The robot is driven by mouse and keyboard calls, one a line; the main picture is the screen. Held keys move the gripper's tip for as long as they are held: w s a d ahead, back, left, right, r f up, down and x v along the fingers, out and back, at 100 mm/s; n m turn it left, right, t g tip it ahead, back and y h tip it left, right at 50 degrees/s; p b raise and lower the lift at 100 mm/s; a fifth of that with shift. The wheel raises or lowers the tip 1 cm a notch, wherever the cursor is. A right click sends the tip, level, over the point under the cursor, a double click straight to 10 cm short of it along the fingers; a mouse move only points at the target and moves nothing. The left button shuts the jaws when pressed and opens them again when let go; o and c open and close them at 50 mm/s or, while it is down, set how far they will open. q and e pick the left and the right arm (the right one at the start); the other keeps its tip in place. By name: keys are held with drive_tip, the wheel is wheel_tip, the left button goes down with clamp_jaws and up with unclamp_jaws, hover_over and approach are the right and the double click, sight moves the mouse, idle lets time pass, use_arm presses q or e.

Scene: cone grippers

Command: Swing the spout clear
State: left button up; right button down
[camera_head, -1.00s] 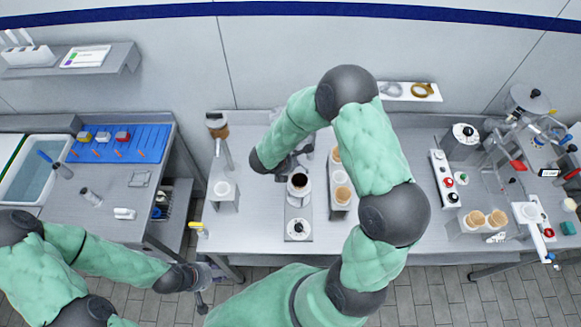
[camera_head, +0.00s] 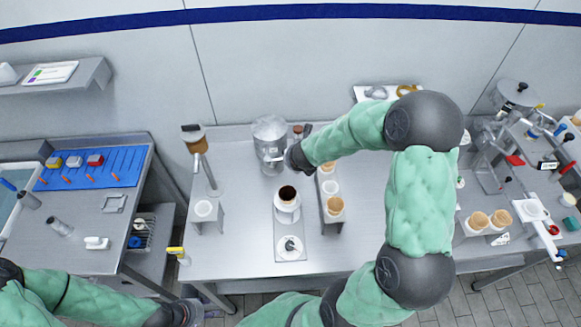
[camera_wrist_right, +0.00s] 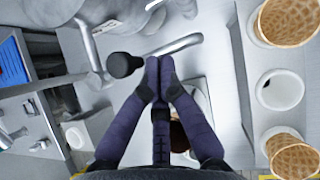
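A metal urn (camera_head: 270,142) stands at the back of the middle table.
A white holder with a dark-filled cup (camera_head: 287,194) stands in front of the urn. A rack with cones (camera_head: 335,205) is right of it. A tall stand (camera_head: 197,142) and small white cup (camera_head: 203,209) are at the left. The table's front left is clear.

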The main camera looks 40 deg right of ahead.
use_arm(q)
drive_tip(key=shift+f, duration=0.15)
use_arm(e)
drive_tip(key=shift+w+d, duration=0.4)
drive_tip(key=shift+w, duration=0.35)
